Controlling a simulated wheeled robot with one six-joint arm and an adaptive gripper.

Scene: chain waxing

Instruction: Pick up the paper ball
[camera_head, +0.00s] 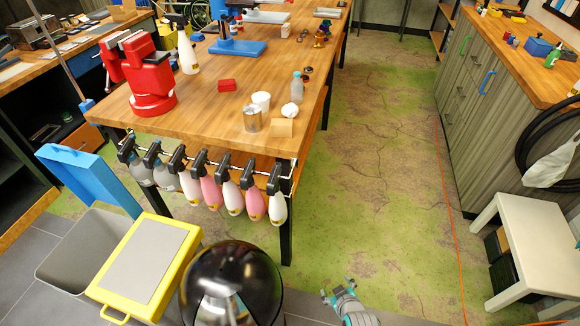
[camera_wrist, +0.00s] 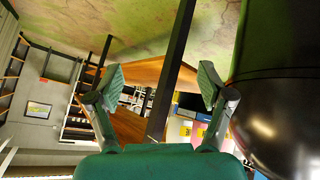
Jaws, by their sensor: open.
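A small white crumpled ball, which looks like the paper ball (camera_head: 290,110), lies on the wooden workbench (camera_head: 205,110) near its front right corner. It sits just behind a small tan block (camera_head: 282,128) and in front of a grey-white bottle (camera_head: 297,88). My gripper (camera_head: 337,288) is low over the floor, right of the bench's front leg and well apart from the ball. In the wrist view my gripper (camera_wrist: 160,78) has its two fingers spread with nothing between them. The ball does not show in the wrist view.
A metal can (camera_head: 252,121) and a white cup (camera_head: 261,101) stand left of the ball. Several spray bottles (camera_head: 209,190) hang along the bench's front edge. The green floor (camera_head: 370,190) right of the bench is clear. A white stool (camera_head: 535,240) stands at right.

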